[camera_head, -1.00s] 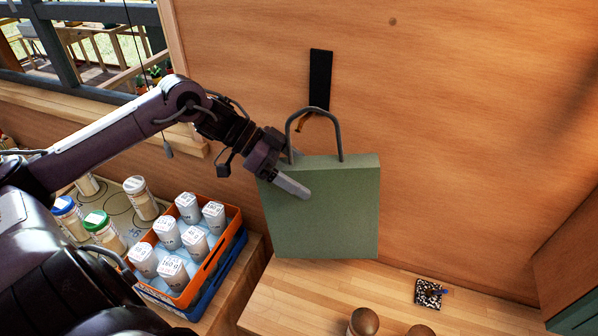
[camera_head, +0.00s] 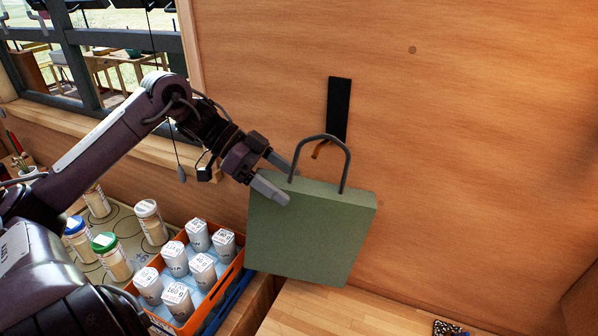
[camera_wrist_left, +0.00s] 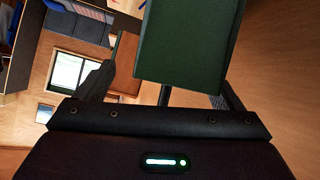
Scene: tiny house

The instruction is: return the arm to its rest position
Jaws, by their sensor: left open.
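My left gripper (camera_head: 282,176) is open in the head view, with its two fingers apart near the upper left of a green bag (camera_head: 308,232) with a dark looped handle. The bag hangs against the wooden wall, tilted, below a black strip (camera_head: 338,108) with a small brown hook. One finger overlaps the bag's top left edge in the picture; I cannot tell if it touches. In the left wrist view the green bag (camera_wrist_left: 187,45) fills the space ahead between the spread fingers. My right gripper is not in view.
An orange crate (camera_head: 238,268) with several white-capped containers stands below my left arm. Several jars (camera_head: 150,222) stand on the counter at left. A window (camera_head: 95,75) is behind the arm. The wooden bench (camera_head: 330,310) below the bag looks largely clear.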

